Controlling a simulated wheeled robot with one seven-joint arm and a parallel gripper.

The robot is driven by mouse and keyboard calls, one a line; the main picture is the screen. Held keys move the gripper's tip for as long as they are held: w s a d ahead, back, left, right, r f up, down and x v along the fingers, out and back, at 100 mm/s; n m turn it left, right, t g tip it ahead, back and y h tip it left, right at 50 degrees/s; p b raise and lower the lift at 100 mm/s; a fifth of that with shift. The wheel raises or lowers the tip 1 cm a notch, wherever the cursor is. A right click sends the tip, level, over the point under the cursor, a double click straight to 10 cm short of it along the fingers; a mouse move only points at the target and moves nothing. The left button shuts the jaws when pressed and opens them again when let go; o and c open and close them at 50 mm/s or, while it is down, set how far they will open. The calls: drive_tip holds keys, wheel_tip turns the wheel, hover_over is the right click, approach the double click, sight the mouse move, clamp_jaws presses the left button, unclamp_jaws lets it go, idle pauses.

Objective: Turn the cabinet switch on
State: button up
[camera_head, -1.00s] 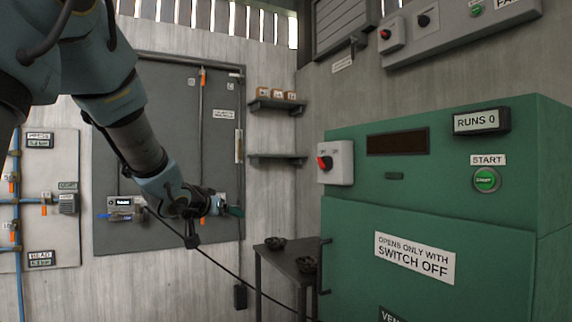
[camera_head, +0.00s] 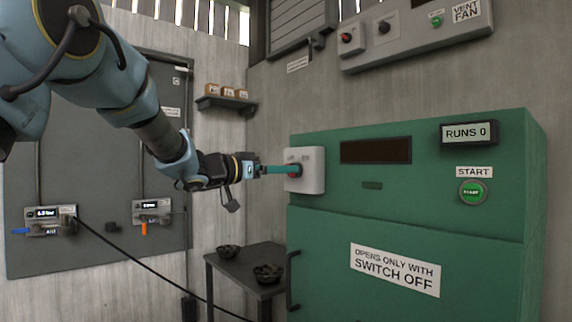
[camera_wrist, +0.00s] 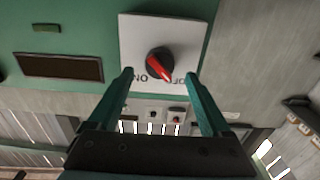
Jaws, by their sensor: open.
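The green cabinet (camera_head: 370,200) carries a pale switch plate (camera_head: 314,160) at its upper left. The plate fills the upper middle of the wrist view (camera_wrist: 190,35). Its black round knob with a red pointer (camera_wrist: 160,65) points toward the OFF label, which looks upside down there; ON is on the other side. My gripper (camera_head: 290,170) is at the plate, with teal fingers reaching over the knob. In the wrist view my gripper (camera_wrist: 160,76) is open, one finger on each side of the knob. I cannot tell whether the fingers touch it.
The cabinet also has a green START button (camera_head: 473,192), a RUNS 0 display (camera_head: 469,132) and a door handle (camera_head: 292,280). A small dark table (camera_head: 245,262) with two bowls stands left of it. A vent fan panel (camera_head: 415,35) hangs above.

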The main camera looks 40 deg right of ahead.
drive_tip(key=shift+s+d+p, duration=0.15)
drive_tip(key=shift+d+p, duration=0.15)
drive_tip(key=shift+d, duration=1.1)
drive_tip(key=shift+c, duration=0.2)
clamp_jaws()
drive_tip(key=shift+m+b, duration=0.3)
drive_tip(key=shift+s+f+m+b, duration=0.1)
drive_tip(key=shift+m+b, duration=1.9)
drive_tip(key=shift+m, duration=0.9)
drive_tip(key=shift+s+f+m+b, duration=0.1)
drive_tip(key=shift+m+b, duration=1.95)
drive_tip(key=shift+m, duration=0.85)
drive_tip(key=shift+s+f+m+b, duration=0.1)
drive_tip(key=shift+m+b, duration=1.9)
drive_tip(key=shift+m, duration=0.9)
